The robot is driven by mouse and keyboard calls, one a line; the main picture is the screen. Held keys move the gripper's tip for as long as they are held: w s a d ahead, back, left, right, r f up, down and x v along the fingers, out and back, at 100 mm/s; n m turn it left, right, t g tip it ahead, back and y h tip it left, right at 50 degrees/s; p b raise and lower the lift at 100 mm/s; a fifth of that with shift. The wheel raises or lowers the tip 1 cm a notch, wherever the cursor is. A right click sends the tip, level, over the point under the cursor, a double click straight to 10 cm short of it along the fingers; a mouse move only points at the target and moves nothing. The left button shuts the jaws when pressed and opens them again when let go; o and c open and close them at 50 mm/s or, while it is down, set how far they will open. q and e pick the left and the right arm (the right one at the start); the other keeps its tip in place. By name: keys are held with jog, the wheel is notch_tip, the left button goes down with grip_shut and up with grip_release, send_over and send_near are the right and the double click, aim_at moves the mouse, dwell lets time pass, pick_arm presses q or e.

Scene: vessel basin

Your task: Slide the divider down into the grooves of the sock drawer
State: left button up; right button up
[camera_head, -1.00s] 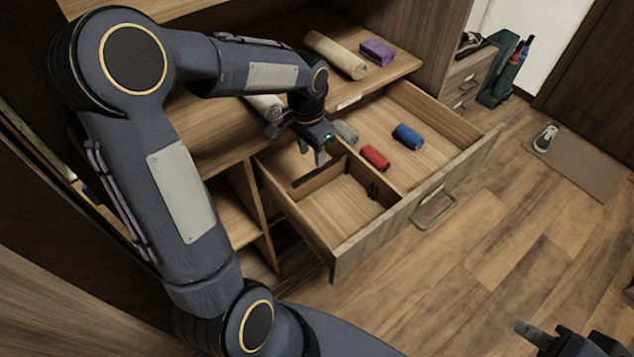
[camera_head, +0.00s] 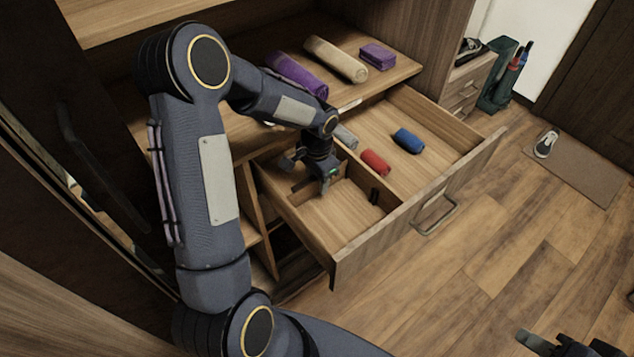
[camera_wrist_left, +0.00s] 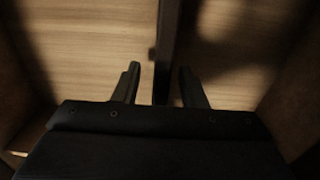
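The sock drawer (camera_head: 352,253) is pulled out, with a lengthwise wooden partition inside. The divider (camera_head: 303,193), a wooden board with a dark top edge, stands crosswise in the drawer's left part, partly hidden by my gripper. A small black groove piece (camera_head: 374,196) shows on the partition; whether the divider sits in any groove I cannot tell. My left gripper (camera_head: 308,178) is low over the divider. In the left wrist view its open fingers (camera_wrist_left: 160,85) stand either side of the divider's dark edge (camera_wrist_left: 166,45), with gaps visible. My right gripper (camera_head: 567,343) is open and empty at bottom right.
Red (camera_head: 375,162), blue (camera_head: 408,140) and grey (camera_head: 346,137) rolls lie in the drawer's right part. Purple (camera_head: 297,75) and beige (camera_head: 336,59) rolls and a folded purple cloth (camera_head: 378,56) lie on the shelf above. The drawer's front left compartment is empty.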

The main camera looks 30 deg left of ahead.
pick_arm(q)
grip_shut()
jog(key=shift+r, duration=0.15)
